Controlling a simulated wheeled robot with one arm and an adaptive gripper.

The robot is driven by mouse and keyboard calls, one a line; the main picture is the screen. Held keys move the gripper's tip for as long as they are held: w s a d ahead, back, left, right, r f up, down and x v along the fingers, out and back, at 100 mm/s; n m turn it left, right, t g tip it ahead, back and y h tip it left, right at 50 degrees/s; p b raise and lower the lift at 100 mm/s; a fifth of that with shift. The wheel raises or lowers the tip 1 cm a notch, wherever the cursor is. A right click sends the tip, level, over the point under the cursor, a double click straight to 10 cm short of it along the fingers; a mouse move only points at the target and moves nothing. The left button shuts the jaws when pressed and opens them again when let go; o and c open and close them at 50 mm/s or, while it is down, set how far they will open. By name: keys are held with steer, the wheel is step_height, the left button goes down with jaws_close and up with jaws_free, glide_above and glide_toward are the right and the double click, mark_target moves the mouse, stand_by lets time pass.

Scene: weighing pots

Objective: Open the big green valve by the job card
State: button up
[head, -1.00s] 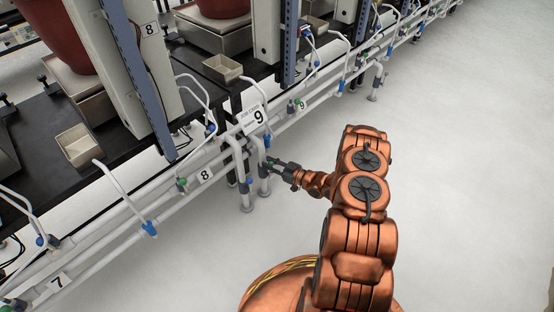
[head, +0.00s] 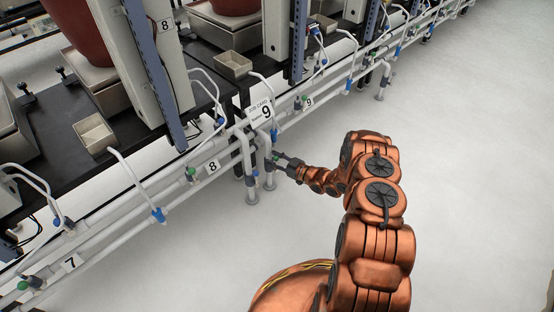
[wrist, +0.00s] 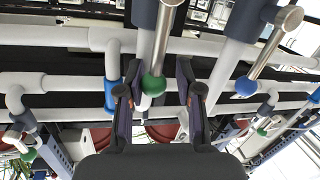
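The job card (head: 260,110), marked 9, hangs on the pipe rack above the upright white pipes. In the wrist view a big valve has a metal lever (wrist: 163,40) ending in a green ball knob (wrist: 153,86). My gripper (wrist: 161,80) is open, its dark fingers on either side of the green knob with gaps visible. In the head view my gripper (head: 282,159) is beside the upright pipes below the card. A second big lever with a blue ball knob (wrist: 245,88) is to the right in the wrist view. Whether a finger touches the green knob cannot be told.
Small green and blue valves line the pipe rack, with number plates 7 (head: 71,263), 8 (head: 212,166) and 9 (head: 309,102). Black benches (head: 40,150) with pots and scales stand behind. The pale floor (head: 470,180) on the right is clear.

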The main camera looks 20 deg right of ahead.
steer(key=shift+o, duration=1.2)
steer(key=shift+d, duration=0.25)
steer(key=shift+s+d, duration=0.35)
steer(key=shift+d, duration=0.05)
steer(key=v, duration=1.1)
steer(key=shift+a, duration=0.15)
